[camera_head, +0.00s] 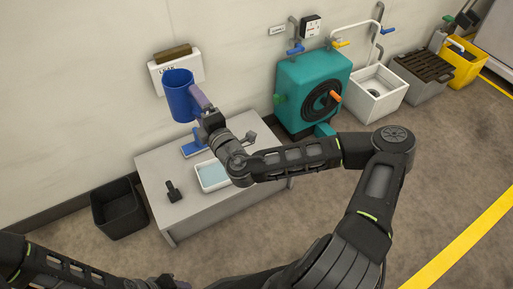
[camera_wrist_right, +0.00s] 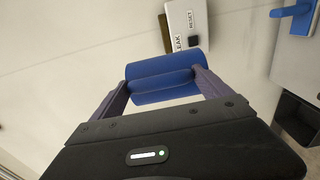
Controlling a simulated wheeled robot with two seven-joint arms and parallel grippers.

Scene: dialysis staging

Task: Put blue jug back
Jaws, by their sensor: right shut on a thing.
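The blue jug (camera_head: 180,95) is held up in the air above the back of the grey table, in front of the wall. My right gripper (camera_head: 201,99) is shut on it; in the wrist view the two purple fingers (camera_wrist_right: 163,92) close on the blue jug (camera_wrist_right: 162,76) from both sides. A blue stand-like piece (camera_head: 194,148) sits on the table below the jug; a blue part also shows at the wrist view's upper right (camera_wrist_right: 291,10). Links of my left arm show at the lower left, but its fingers do not.
The grey table (camera_head: 160,157) also holds a white tray (camera_head: 203,187) and a small dark object (camera_head: 173,191). A white LEAK box (camera_head: 186,68) is on the wall close behind the jug. A black bin (camera_head: 118,208) and a teal machine (camera_head: 303,85) flank the table.

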